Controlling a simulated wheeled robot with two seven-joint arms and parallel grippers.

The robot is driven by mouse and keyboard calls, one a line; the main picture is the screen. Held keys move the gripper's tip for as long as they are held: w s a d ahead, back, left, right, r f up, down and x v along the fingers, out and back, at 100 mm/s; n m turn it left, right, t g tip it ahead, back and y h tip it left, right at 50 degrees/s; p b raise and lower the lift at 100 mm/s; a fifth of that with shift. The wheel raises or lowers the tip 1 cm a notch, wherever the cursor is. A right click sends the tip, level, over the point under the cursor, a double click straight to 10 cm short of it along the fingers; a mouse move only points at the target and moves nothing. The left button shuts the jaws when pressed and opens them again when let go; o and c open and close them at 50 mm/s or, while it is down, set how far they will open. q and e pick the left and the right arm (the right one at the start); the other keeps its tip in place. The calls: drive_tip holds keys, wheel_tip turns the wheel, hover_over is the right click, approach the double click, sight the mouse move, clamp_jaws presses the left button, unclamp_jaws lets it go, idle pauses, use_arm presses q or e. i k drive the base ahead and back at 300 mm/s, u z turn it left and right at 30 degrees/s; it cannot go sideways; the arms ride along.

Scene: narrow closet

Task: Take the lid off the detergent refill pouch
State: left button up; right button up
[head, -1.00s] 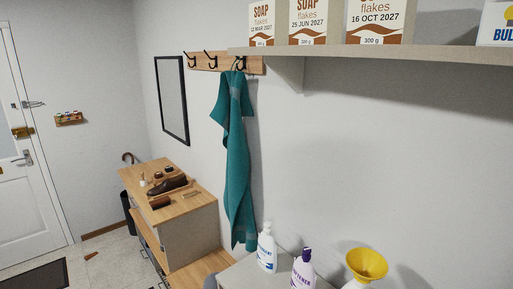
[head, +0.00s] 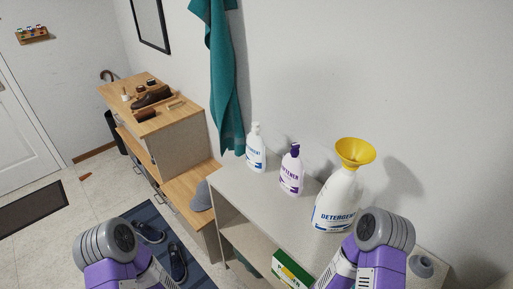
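I cannot make out a refill pouch or its lid in the head view. A large white bottle marked DETERGENT (head: 334,205) stands upright on the grey counter (head: 262,205), with a yellow funnel (head: 356,152) in its mouth. My two arms come in at the bottom edge, the right one in front of the counter near this bottle. Neither gripper's fingers show.
A softener bottle (head: 291,172) with a purple cap and a white pump bottle (head: 256,150) stand left on the counter. A grey round object (head: 423,264) lies at right. A green box (head: 292,270) sits below. A towel (head: 221,70) hangs behind.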

sight(255, 129)
drive_tip(key=u, duration=0.45)
drive_tip(key=k, duration=1.05)
drive_tip(key=u, duration=1.05)
drive_tip(key=i, duration=0.55)
drive_tip(key=z, duration=0.6)
drive_tip(key=i, duration=1.55)
drive_tip(key=z, duration=0.85)
